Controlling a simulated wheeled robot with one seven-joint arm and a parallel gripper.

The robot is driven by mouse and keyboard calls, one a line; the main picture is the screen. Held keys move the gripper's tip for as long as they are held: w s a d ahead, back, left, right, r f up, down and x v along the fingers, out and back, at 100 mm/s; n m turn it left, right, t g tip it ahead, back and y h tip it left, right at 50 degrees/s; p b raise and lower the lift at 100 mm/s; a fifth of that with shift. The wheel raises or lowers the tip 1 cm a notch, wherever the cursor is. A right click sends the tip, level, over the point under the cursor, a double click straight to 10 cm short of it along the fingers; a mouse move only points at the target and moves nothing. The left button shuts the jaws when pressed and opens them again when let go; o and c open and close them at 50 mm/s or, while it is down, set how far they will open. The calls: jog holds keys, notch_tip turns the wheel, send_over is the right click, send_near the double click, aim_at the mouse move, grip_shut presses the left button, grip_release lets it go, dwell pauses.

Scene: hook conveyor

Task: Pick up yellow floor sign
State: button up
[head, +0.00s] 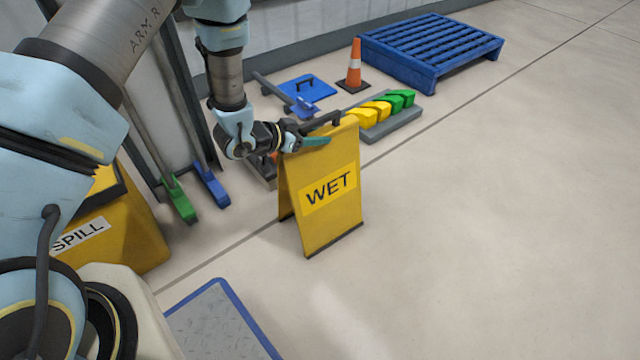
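The yellow floor sign (330,215) stands upright as an A-frame on the floor near the middle of the head view. Its front panel reads "WET", and a dark handle shows at its top. My gripper (315,139) is at the sign's upper left edge. One teal finger lies across the front of the panel just below the top edge. The other finger is not clearly seen, so I cannot tell whether the gripper is open or closed on the sign.
A yellow spill bin (140,235) and green (180,203) and blue (212,187) brushes stand left. Behind are a grey tray (392,128) with yellow and green blocks, an orange cone (354,68) and a blue pallet (430,70). Floor to the right is clear.

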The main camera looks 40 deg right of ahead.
grip_shut()
dwell(0.9)
